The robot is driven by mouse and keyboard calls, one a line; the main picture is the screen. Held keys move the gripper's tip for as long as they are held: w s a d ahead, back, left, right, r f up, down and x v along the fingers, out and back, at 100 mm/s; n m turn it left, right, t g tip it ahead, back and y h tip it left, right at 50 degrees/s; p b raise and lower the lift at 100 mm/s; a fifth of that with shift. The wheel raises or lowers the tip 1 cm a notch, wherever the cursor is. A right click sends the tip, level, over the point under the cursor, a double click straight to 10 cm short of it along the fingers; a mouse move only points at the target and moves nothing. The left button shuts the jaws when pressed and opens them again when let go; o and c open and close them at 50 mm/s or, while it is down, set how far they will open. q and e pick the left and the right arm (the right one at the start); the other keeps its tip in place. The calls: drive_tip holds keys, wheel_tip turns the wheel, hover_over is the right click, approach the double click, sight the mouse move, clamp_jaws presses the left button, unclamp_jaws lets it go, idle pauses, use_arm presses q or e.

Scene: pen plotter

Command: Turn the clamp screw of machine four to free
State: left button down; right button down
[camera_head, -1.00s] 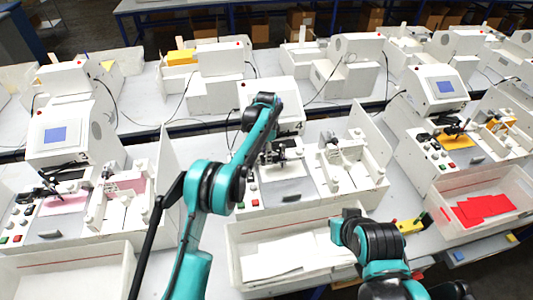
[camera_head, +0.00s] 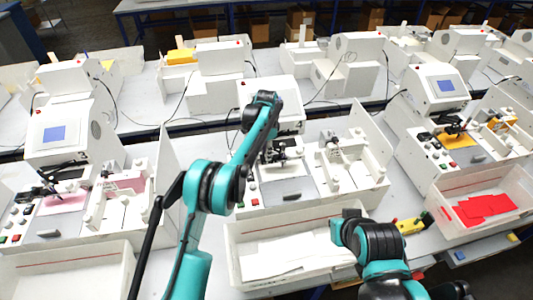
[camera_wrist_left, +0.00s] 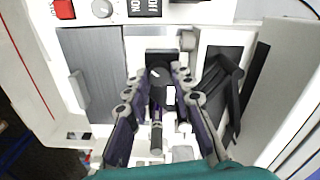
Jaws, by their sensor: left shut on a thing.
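My left gripper (camera_head: 276,154) is over the front of the middle machine (camera_head: 268,95) in the head view, reached down from my teal arm. The left wrist view shows the gripper (camera_wrist_left: 160,78) with its fingers on both sides of a round black knob (camera_wrist_left: 160,95), which carries a small white mark. I take this knob for the clamp screw; the fingers are shut on it. In the head view the knob is hidden by the gripper.
A white tray (camera_head: 238,268) with white sheets stands in front of the middle machine. A tray with red sheets (camera_head: 485,208) is at the right. Similar machines stand left (camera_head: 60,140) and right (camera_head: 436,90). White side panels flank the work area.

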use_arm(q)
drive_tip(key=n+b, duration=0.1)
drive_tip(key=n, duration=0.3)
drive_tip(key=n+b, duration=0.1)
drive_tip(key=n, duration=0.4)
drive_tip(key=shift+a, duration=0.1)
drive_tip(key=n, duration=0.4)
drive_tip(key=shift+n+b, duration=0.3)
drive_tip(key=shift+n, duration=2.2)
drive_tip(key=c, duration=1.3)
unclamp_jaws()
